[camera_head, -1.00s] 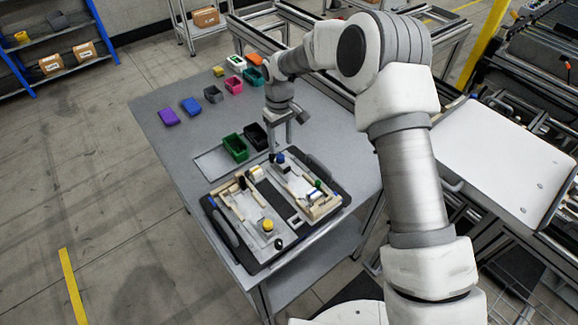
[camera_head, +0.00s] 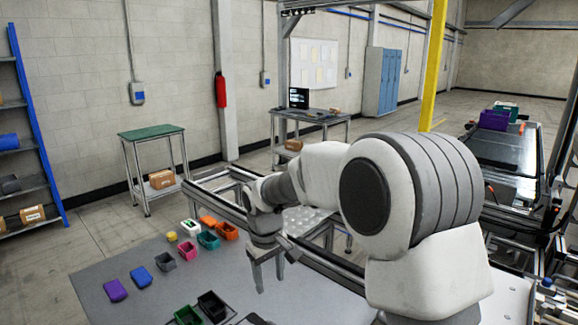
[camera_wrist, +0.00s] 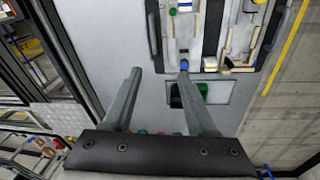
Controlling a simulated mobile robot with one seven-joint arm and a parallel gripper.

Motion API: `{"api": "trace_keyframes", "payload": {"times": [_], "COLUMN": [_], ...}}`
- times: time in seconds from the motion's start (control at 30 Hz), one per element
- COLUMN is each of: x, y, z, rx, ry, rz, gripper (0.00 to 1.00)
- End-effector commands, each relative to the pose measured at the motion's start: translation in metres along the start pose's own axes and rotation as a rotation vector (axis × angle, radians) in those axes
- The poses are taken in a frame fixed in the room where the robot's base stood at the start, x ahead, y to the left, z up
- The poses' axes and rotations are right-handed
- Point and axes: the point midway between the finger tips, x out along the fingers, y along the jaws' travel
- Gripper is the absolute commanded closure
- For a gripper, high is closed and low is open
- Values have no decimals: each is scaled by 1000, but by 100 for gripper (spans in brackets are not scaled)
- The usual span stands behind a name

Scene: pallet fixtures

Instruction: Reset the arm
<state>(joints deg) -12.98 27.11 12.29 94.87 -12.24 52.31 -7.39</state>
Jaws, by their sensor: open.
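My gripper (camera_head: 270,274) is open and empty, pointing down above the grey table (camera_head: 88,285). In the wrist view its two fingers (camera_wrist: 160,70) are spread apart with bare table between them. The pallet fixture (camera_wrist: 208,38) shows at the top right of the wrist view, beyond the fingertips, with a blue knob (camera_wrist: 184,64) close to the right fingertip. In the head view the fixture is out of frame below.
Several small bins stand on the table, among them a purple one (camera_head: 115,290), a blue one (camera_head: 141,277), a teal one (camera_head: 208,240) and a black one (camera_head: 212,306). A green-topped side table (camera_head: 150,132) and a desk with a monitor (camera_head: 299,98) stand farther back.

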Motion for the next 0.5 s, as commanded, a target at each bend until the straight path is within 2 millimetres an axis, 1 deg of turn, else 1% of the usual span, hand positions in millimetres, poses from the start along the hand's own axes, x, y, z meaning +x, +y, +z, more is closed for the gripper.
{"api": "trace_keyframes", "payload": {"times": [0.03,0.2,0.3,0.37,0.5], "x": [-18,-62,-85,-97,-122], "y": [7,22,28,31,34], "z": [12,51,77,93,132], "rx": [27,112,165,198,273], "ry": [15,52,75,89,125], "rz": [14,47,64,73,91], "gripper": [43,43,43,43,43]}}
